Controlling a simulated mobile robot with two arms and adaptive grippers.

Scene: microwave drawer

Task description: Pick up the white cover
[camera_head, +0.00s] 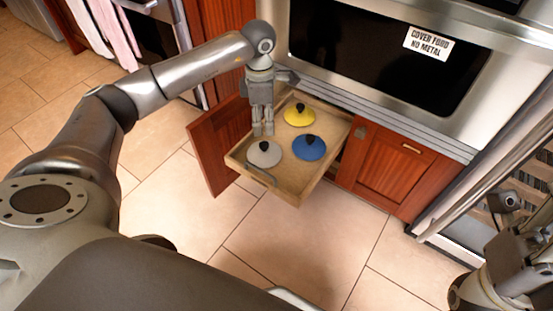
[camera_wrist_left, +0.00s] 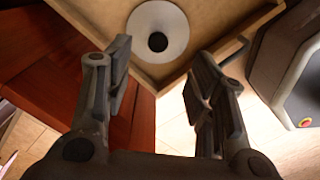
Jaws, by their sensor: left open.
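The white cover (camera_head: 264,155), a round disc with a dark knob, lies in the near left part of the open wooden drawer (camera_head: 290,184). In the left wrist view the white cover (camera_wrist_left: 170,20) lies beyond my fingertips, its knob roughly centred between them. My left gripper (camera_head: 263,130) points down over the drawer, just behind the cover in the head view. Its fingers (camera_wrist_left: 163,62) are apart with nothing between them. Part of my right arm (camera_head: 505,270) shows at the lower right; its fingers are not clear.
A yellow cover (camera_head: 299,117) and a blue cover (camera_head: 309,148) lie in the same drawer. An open red cabinet door (camera_head: 212,150) stands left of it. The microwave (camera_head: 390,50) is above and behind. Tiled floor (camera_head: 300,230) in front is clear.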

